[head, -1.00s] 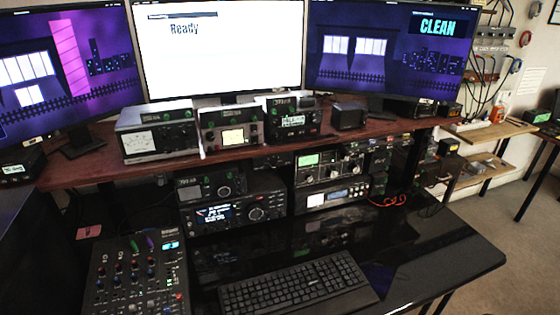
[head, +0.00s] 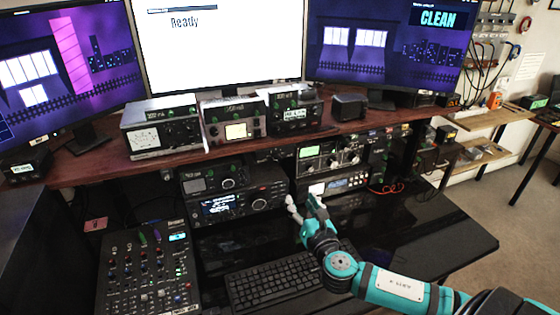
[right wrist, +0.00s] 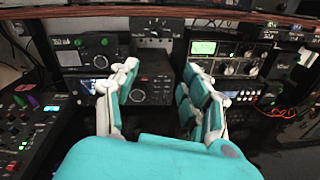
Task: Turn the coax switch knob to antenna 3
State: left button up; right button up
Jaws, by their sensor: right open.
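My right gripper (head: 304,201) is open and empty over the black desk, in front of the stacked radios. In the right wrist view its two fingers (right wrist: 160,78) stand apart, on either side of a gap. Beyond the gap, a small dark box with a central knob (right wrist: 152,31) hangs under the shelf; it looks like the coax switch. In the head view this box (head: 272,155) is small and dark. Its labels and the knob's position cannot be read. The gripper is apart from it, nearer and lower. My left gripper is not in view.
Radios with knobs (head: 236,200) and a tuner with a green display (head: 331,157) flank the gap below the wooden shelf (head: 100,170). A keyboard (head: 275,283) and a mixer (head: 148,265) lie in front. The desk's right side (head: 440,230) is clear.

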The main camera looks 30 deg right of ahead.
jog(key=r+n, duration=0.1)
jog(key=p, duration=0.2)
send_near(278, 160)
jog(key=shift+t, duration=0.3)
jog(key=x, duration=0.8)
jog(key=shift+w+d+f, duration=0.2)
jog(key=shift+w+f, duration=0.05)
jog(key=shift+f, duration=0.05)
grip_shut()
